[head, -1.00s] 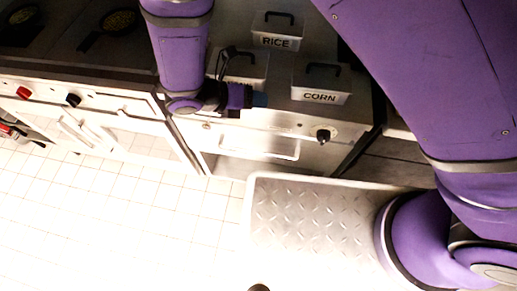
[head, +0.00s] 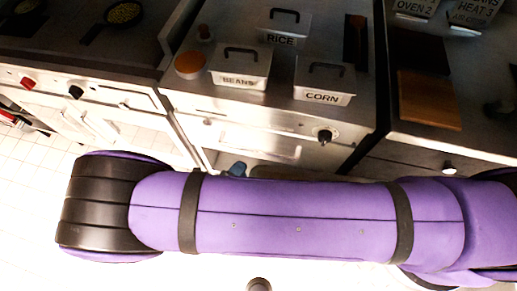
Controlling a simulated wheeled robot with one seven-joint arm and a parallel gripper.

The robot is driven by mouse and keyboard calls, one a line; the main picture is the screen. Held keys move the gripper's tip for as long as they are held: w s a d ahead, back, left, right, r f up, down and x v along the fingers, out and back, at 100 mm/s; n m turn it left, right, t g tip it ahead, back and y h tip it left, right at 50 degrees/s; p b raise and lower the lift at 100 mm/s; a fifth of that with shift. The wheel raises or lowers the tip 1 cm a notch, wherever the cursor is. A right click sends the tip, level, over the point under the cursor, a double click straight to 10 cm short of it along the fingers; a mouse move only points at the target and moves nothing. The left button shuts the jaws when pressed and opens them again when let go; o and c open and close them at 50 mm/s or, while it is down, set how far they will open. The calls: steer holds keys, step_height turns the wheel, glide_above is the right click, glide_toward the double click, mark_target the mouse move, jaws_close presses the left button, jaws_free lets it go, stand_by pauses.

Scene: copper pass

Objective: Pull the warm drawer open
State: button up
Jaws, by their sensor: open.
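The drawer front (head: 228,133) is a pale metal panel with a bar handle (head: 285,153), under the middle counter in the head view. I see no label on it, and it looks flush with the unit. My purple arm crosses in front and hides the area below.
Bins marked BEANS (head: 241,68), RICE (head: 284,27) and CORN (head: 323,80) stand on the counter above. A black knob (head: 325,136) sticks out right of the handle. A brown board (head: 427,98) lies on the right counter. Tiled floor (head: 38,200) shows at left.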

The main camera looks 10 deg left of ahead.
mark_target(258, 150)
steer(key=x, duration=1)
steer(key=shift+d, duration=0.1)
jaws_close()
